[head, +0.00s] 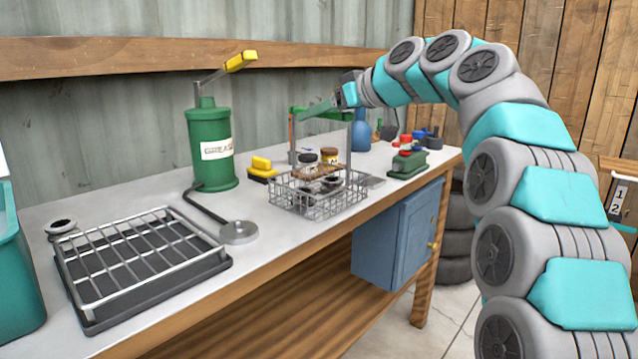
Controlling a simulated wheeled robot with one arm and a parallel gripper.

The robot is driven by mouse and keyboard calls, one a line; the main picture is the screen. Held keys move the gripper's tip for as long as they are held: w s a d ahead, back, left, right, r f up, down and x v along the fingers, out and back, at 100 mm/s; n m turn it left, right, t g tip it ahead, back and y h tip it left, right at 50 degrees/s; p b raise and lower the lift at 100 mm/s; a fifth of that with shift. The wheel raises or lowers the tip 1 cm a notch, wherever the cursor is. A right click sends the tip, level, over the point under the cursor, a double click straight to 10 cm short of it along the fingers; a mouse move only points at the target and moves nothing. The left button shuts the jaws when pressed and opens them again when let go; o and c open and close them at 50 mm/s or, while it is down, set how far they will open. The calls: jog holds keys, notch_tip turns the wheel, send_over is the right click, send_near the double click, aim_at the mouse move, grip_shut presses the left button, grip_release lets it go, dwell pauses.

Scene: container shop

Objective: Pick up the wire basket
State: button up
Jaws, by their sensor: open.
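The wire basket (290,201) stands on the workbench near its front edge, right of the middle of the bench. It is a low grey mesh box. Small jars with dark and yellow lids and a brown flat piece show in or just behind it; I cannot tell which for each. My gripper (321,152) is open and points down over the basket, one finger at its left rear and the other toward its right side. I see no clear grip on the wire. The fingertips are partly hidden by the basket and its contents.
A green grease pump (209,150) with a hose and a yellow sponge-like block (261,168) stand left of the basket. A black rack tray (140,262) fills the left bench. A green block with red knobs (407,164) and a blue bottle (361,132) are to the right.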

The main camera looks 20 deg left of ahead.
grip_shut()
dwell(0.3)
dwell(1.0)
